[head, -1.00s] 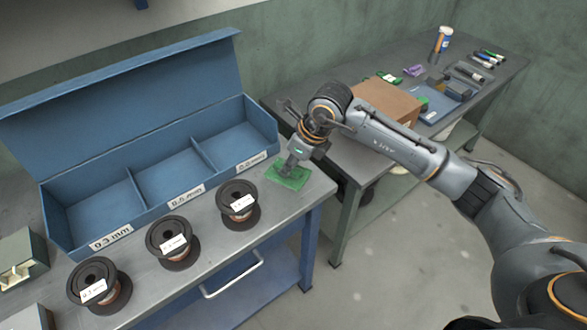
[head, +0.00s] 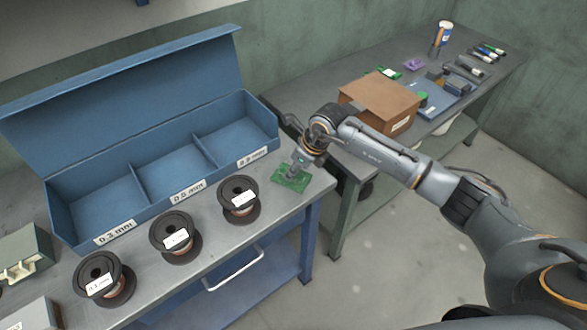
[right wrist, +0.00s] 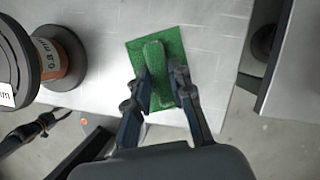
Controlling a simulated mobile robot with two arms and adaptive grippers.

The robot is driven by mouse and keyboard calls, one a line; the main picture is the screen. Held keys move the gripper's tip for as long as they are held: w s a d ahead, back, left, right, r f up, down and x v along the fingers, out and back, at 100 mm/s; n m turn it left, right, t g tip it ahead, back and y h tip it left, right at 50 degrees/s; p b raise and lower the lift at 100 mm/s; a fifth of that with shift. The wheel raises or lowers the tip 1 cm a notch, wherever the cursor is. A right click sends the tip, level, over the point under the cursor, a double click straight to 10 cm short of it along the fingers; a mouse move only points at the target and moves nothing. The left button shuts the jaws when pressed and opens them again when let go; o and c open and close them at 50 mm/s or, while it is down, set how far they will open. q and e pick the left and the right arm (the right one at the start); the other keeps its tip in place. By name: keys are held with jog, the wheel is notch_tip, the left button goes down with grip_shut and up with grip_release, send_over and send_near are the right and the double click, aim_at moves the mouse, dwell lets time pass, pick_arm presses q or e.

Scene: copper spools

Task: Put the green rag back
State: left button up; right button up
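The green rag (head: 290,179) lies on the grey tabletop near its right end, right of the blue box. It also shows in the right wrist view (right wrist: 197,48) as a flat square with a raised fold (right wrist: 157,62) along its middle. My right gripper (head: 296,171) is down at the rag. In the right wrist view the gripper's fingers (right wrist: 160,78) stand on either side of the fold and appear closed against it. The rag still rests on the table. My left gripper is not in view.
An open, empty blue box (head: 160,216) with three labelled compartments stands behind three copper spools (head: 238,200), (head: 175,237), (head: 104,280). A second table (head: 330,90) at the right holds a brown box (head: 378,103), a blue tray (head: 436,112), markers and a bottle (head: 441,36). A gap separates the tables.

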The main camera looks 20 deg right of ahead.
jog(key=o, duration=0.4)
jog(key=b+v, duration=0.2)
jog(key=v, duration=1)
jog(key=shift+r, duration=0.1)
